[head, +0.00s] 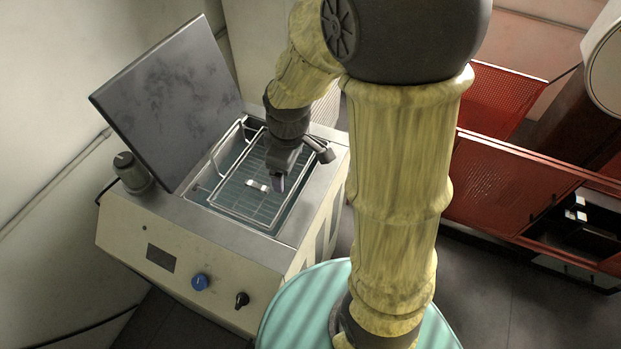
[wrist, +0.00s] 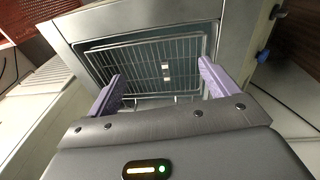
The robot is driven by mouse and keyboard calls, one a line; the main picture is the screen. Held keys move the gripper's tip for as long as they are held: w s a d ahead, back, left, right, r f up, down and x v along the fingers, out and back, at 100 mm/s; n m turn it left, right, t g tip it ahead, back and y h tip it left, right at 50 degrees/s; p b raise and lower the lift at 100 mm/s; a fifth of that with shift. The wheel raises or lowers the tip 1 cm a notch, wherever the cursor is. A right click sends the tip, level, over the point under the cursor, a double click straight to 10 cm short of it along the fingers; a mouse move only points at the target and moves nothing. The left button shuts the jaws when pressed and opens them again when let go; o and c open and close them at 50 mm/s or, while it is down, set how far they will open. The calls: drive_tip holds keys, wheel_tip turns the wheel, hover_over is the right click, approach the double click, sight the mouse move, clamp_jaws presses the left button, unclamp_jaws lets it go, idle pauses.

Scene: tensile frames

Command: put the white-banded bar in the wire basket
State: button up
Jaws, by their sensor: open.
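The wire basket (head: 222,200) sits in the open tank of the cream bath unit; it also shows in the wrist view (wrist: 120,65). The white-banded bar (head: 257,186) is small, with pale white bands and a darker middle. It appears to lie on the basket's wire mesh, and it shows in the wrist view (wrist: 166,70) beyond the fingertips. My gripper (head: 278,183) is above the basket. Its two purple fingers are wide apart with nothing between them in the wrist view (wrist: 160,85). The bar is apart from both fingers.
The bath's grey lid (head: 170,105) stands raised at the left. A dark-capped knob or bottle (head: 130,170) stands on the bath's left corner. A red perforated cabinet (head: 510,190) at the right holds dark blocks and small white pieces (head: 575,208).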

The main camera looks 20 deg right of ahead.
drive_tip(key=s+d+m, duration=0.2)
drive_tip(key=s+m, duration=0.4)
drive_tip(key=m, duration=0.3)
drive_tip(key=shift+d+r+m+t, duration=0.25)
drive_tip(key=shift+d+m+t, duration=0.15)
